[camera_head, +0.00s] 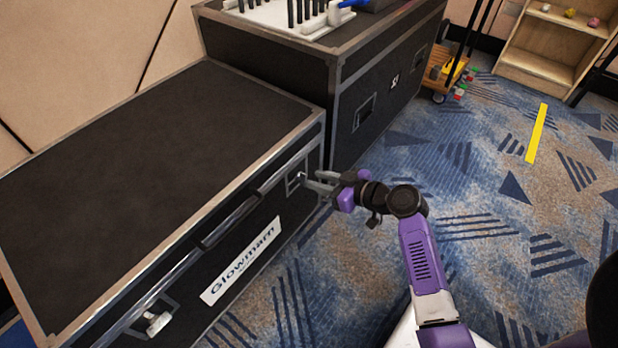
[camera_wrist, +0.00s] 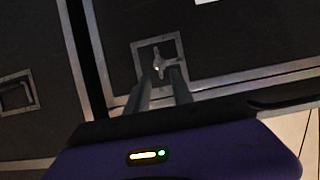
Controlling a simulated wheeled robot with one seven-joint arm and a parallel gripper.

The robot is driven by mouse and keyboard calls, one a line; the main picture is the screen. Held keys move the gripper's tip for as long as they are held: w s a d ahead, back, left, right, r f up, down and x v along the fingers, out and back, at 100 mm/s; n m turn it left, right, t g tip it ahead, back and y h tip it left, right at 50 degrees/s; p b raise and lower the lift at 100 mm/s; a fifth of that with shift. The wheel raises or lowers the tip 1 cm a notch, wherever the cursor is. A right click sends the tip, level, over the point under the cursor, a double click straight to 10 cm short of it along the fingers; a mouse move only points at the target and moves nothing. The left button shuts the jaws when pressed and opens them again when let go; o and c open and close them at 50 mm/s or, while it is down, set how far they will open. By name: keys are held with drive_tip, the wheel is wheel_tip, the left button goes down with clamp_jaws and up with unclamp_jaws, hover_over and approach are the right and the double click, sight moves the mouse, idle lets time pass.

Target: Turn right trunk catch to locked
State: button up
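The black trunk (camera_head: 150,190) with metal edges stands at the left in the head view. Its right catch (camera_head: 293,180) is on the front face near the right corner, partly hidden by my gripper (camera_head: 312,180). In the wrist view the right catch (camera_wrist: 158,64) is a small metal butterfly-shaped turn piece in a square recessed frame. My gripper (camera_wrist: 163,76) is open, its two fingers apart on either side just below the catch's middle. I cannot tell whether they touch it. The left catch (camera_head: 157,322) is in its own frame at the lower left.
A taller black case (camera_head: 345,75) stands close behind the trunk and carries a white rack (camera_head: 290,15). A white label (camera_head: 240,262) is on the trunk's front. A wooden shelf (camera_head: 545,68) and a small cart (camera_head: 447,80) are at the back.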

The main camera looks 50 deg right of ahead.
sight(302, 178)
drive_tip(key=shift+b+x, duration=0.45)
drive_tip(key=shift+x, duration=1.75)
drive_tip(key=shift+c, duration=0.2)
drive_tip(key=shift+a, duration=0.1)
clamp_jaws()
